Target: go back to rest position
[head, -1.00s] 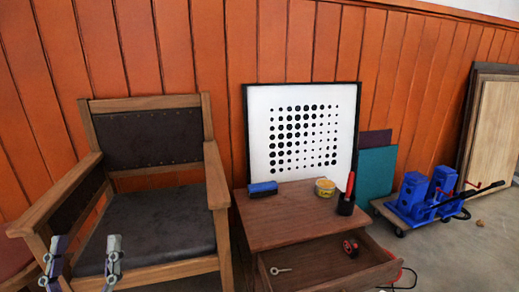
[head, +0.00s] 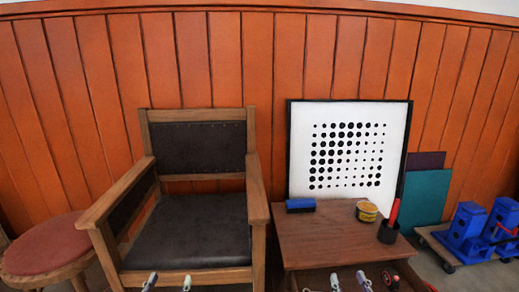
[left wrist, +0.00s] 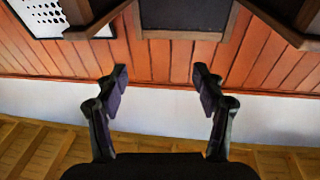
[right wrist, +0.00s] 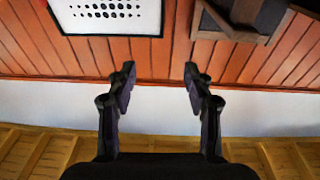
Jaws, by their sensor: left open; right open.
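My left gripper (head: 168,283) shows at the bottom edge of the head view, in front of the wooden armchair (head: 195,232). Its two fingers (left wrist: 160,78) are spread apart with nothing between them in the left wrist view. My right gripper (head: 349,281) shows at the bottom edge of the head view, in front of the small wooden cabinet (head: 320,243). Its fingers (right wrist: 159,75) are also apart and empty in the right wrist view. Both wrist views appear upside down. Only the fingertips show in the head view; the arms are out of frame.
A red stool (head: 45,245) is at left. Blue presses (head: 470,232) stand on a low trolley at right. A dotted panel (head: 347,155) leans behind.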

